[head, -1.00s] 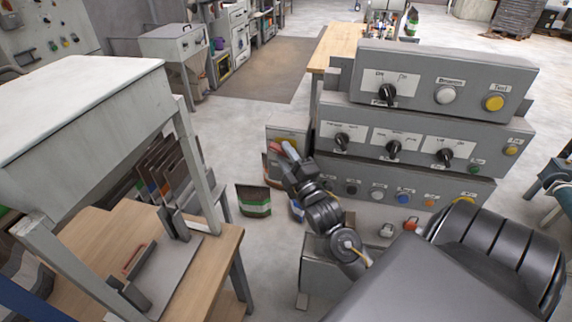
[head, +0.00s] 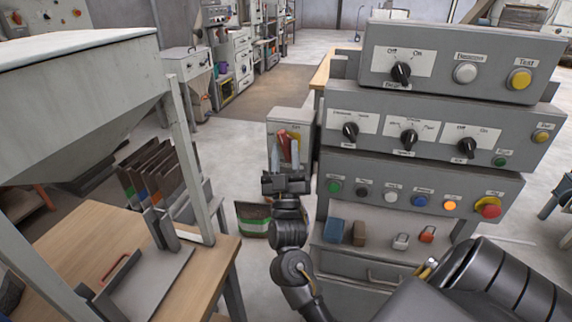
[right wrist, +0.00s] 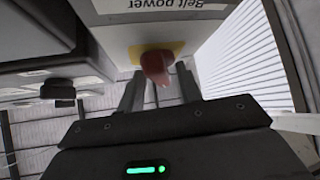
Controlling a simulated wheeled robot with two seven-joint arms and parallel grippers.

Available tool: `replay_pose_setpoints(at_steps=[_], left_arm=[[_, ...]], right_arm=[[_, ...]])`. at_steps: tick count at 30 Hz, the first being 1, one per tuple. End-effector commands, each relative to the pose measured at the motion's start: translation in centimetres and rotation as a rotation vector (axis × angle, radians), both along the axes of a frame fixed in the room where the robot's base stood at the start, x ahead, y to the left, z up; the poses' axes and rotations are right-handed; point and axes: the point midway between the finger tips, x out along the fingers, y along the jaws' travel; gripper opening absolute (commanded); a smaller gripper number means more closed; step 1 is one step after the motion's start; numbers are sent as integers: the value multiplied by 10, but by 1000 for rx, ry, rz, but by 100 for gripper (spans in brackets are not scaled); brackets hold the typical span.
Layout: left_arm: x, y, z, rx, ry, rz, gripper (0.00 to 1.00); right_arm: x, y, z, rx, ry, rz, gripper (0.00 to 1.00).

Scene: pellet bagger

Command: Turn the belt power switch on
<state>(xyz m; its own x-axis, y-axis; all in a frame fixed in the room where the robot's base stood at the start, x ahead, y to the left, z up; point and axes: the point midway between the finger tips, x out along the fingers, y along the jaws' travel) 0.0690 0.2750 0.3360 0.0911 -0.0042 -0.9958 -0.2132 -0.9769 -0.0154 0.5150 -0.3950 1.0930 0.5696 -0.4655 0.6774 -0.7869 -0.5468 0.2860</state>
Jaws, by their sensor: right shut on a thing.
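The belt power switch is a grey box (head: 304,118) left of the control panels, with a yellow plate and a red handle (head: 284,137). In the right wrist view, its upside-down "Belt power" label (right wrist: 172,5) is readable, and the red handle (right wrist: 156,66) sits between the fingers. My right gripper (head: 285,155) is shut on the handle, pointing at the box front. It also shows in the right wrist view (right wrist: 158,88). The fingers partly hide the handle, so I cannot tell its exact setting. My left gripper is not in view.
Stacked grey panels (head: 440,125) with knobs and buttons stand close on the right; an orange lamp (head: 449,206) looks lit. A hopper (head: 80,90) and wooden table (head: 75,235) stand left.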

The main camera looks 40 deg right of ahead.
Motion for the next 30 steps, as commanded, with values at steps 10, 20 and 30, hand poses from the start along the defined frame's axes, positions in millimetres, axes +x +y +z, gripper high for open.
replay_pose_setpoints(at_steps=[10, 20, 30], left_arm=[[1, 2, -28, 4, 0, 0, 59], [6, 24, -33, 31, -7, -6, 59], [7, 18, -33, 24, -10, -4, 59]], right_arm=[[2, 1, -1, 125, -183, -2, 12], [2, 1, 2, 169, -249, -2, 12], [2, 1, 3, 172, -256, -2, 12]])
